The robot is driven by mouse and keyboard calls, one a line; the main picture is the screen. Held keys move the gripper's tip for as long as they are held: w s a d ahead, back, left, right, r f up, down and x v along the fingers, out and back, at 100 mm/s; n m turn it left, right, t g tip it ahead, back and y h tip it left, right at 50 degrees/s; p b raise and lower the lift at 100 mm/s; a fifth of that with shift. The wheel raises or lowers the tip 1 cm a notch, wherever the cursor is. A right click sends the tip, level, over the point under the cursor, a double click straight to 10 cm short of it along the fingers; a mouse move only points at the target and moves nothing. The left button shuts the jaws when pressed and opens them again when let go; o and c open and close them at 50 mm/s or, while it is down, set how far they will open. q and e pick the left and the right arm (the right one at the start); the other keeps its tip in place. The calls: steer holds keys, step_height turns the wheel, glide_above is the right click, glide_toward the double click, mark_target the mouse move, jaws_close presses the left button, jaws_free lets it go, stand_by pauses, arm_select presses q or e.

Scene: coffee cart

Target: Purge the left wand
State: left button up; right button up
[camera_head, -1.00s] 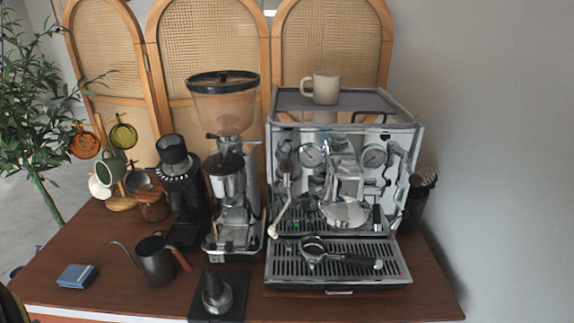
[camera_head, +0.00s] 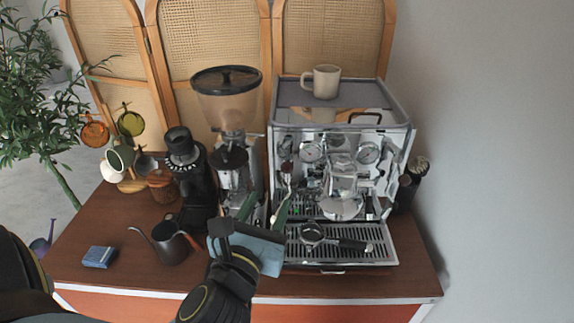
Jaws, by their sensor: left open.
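The espresso machine (camera_head: 395,170) stands at the right of the cart. Its left wand (camera_head: 287,185) hangs at the front left of the machine, below a dark reddish knob or grip; its lower end is hard to make out beside my gripper. My left gripper (camera_head: 268,206) comes in from the bottom, its two greenish fingers pointing up and away toward the machine's left front corner. The fingers are apart, with nothing visibly held. The right finger lies close to the wand in the picture; I cannot tell whether they touch. My right gripper is not in view.
The grinder (camera_head: 228,95) stands left of the machine, with a kettle (camera_head: 170,246) and blue box (camera_head: 99,257) farther left. A mug (camera_head: 326,82) sits on the machine. My gripper hides the tamper's spot.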

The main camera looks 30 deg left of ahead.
mark_target(285, 169)
arm_select(q)
steer(key=b+x, duration=0.3)
steer(key=x, duration=0.2)
steer(key=shift+w+f+b, duration=0.15)
steer(key=shift+w+b, duration=0.05)
steer(key=shift+b, duration=0.15)
steer(key=x, duration=0.5)
steer(key=shift+w+a+p, duration=0.1)
steer(key=shift+w+p, duration=0.2)
steer(key=shift+w+a, duration=0.2)
steer(key=shift+w, duration=0.5)
steer(key=shift+c, duration=0.2)
steer(key=c, duration=0.9)
steer(key=shift+s+f+b, duration=0.1)
steer(key=shift+f+b, duration=0.15)
steer(key=shift+b, duration=0.5)
steer(key=shift+s+d+f+m+t+b, duration=0.1)
steer(key=shift+f+m+t+b, duration=0.3)
steer(key=shift+t+b, duration=1.25)
steer(key=shift+s+d+f+m+t+b, duration=0.1)
steer(key=shift+f+m+t+b, duration=0.3)
steer(key=shift+b, duration=2.35)
steer(key=shift+s+d+f+m+t+b, duration=0.1)
steer(key=shift+f+m+t+b, duration=0.3)
steer(key=shift+t+b, duration=1.25)
steer(key=shift+r+g+b, duration=0.15)
steer(key=shift+g+b, duration=0.35)
steer(key=shift+g, duration=0.1)
